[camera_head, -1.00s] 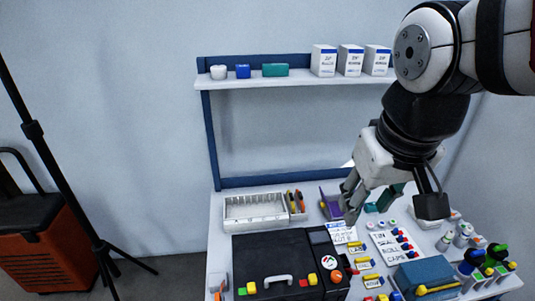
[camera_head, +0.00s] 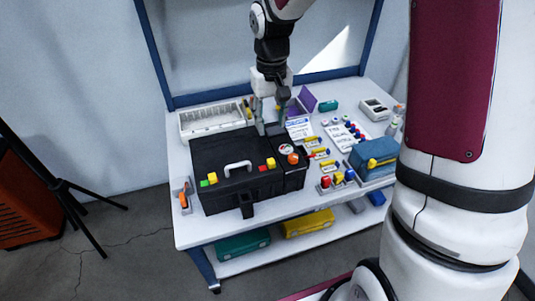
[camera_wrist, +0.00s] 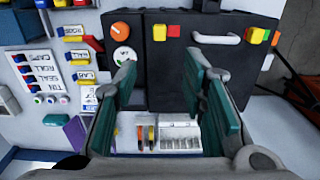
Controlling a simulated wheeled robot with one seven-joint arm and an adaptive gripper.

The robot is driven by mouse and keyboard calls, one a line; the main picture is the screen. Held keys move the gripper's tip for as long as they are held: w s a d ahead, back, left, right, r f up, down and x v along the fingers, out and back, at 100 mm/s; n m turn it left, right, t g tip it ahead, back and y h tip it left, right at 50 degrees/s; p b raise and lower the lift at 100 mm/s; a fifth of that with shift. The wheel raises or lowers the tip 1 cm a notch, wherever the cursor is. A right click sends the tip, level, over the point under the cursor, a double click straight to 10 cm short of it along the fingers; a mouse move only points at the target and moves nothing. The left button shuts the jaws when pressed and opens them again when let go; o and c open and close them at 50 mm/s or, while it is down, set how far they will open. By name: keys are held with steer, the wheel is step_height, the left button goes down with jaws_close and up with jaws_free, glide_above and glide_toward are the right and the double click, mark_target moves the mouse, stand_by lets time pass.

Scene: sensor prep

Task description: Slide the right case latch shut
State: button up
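The black case (camera_head: 225,155) lies on the table with its pale handle (camera_head: 237,166) at the front. The right latch is a yellow block (camera_head: 271,163) beside a red block (camera_head: 262,168). In the wrist view, the yellow block (camera_wrist: 159,32) and red block (camera_wrist: 173,31) sit side by side with a narrow gap. The left latch shows a yellow block (camera_head: 212,178) and a green block (camera_head: 204,183). My gripper (camera_head: 272,128) is open and empty, pointing down at the case's back edge, behind the right latch. In the wrist view its green-padded fingers (camera_wrist: 165,82) are spread wide, apart from the latch.
A round white dial (camera_head: 283,150) and orange knob (camera_head: 293,158) sit right of the latch. A white compartment tray (camera_head: 212,120) stands behind the case. Labelled parts, a blue box (camera_head: 372,160) and a purple bin (camera_head: 306,98) are to the right.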

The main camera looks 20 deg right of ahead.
mark_target(270, 159)
step_height(270, 159, down, 14)
steer(key=b, duration=0.3)
steer(key=shift+r, duration=0.2)
steer(key=shift+c, duration=0.5)
jaws_close()
